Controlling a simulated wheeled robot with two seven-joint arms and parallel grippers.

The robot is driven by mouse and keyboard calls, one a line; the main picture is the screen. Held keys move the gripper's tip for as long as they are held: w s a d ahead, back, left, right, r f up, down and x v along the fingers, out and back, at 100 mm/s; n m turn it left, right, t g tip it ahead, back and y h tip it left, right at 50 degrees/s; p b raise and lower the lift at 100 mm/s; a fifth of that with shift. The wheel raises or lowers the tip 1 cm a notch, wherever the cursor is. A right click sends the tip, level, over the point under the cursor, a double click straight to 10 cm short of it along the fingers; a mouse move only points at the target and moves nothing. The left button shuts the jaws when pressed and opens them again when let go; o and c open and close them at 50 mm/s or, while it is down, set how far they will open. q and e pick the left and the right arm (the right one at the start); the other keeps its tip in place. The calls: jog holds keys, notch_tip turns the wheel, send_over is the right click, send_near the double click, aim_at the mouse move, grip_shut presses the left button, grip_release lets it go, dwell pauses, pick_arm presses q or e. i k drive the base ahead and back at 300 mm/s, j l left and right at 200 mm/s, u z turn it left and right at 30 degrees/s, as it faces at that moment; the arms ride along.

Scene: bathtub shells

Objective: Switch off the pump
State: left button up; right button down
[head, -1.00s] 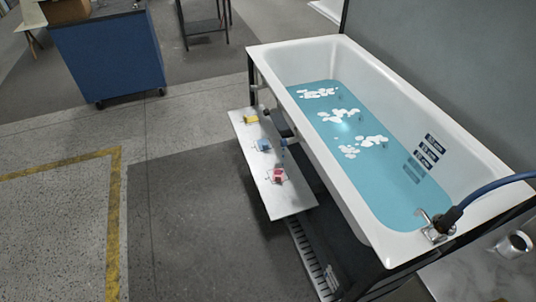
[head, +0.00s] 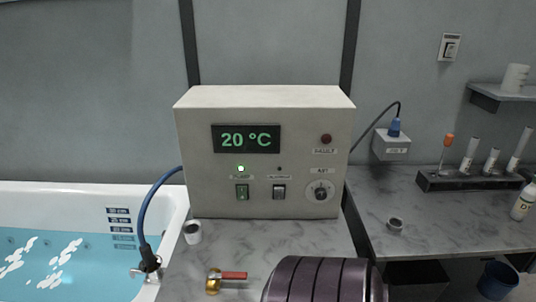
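A beige control box (head: 264,150) stands on a grey marble counter in the head view. Its display (head: 246,139) reads 20 °C in green. The pump switch (head: 242,192) is a green rocker at the lower left of the panel, with a lit green lamp (head: 241,169) above it. A dark rocker switch (head: 279,192) is to its right, below a small dark lamp. A round knob (head: 320,191) and a dark red lamp or button (head: 326,139) are on the right side. Neither of my grippers is in view.
A white bathtub (head: 168,211) with blue water is at the left, a blue hose (head: 153,205) at its corner. A white cup (head: 192,232), a brass valve with red handle (head: 222,278) and a dark ribbed cylinder (head: 318,281) are before the box. A test-tube rack (head: 470,181) is at right.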

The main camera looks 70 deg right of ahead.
aim_at(242, 190)
jog(key=z, duration=0.45)
jog(key=k+l+z, duration=0.1)
jog(key=z, duration=0.85)
jog(key=l+z, duration=0.15)
jog(key=z, duration=0.35)
jog(key=k+l, duration=0.05)
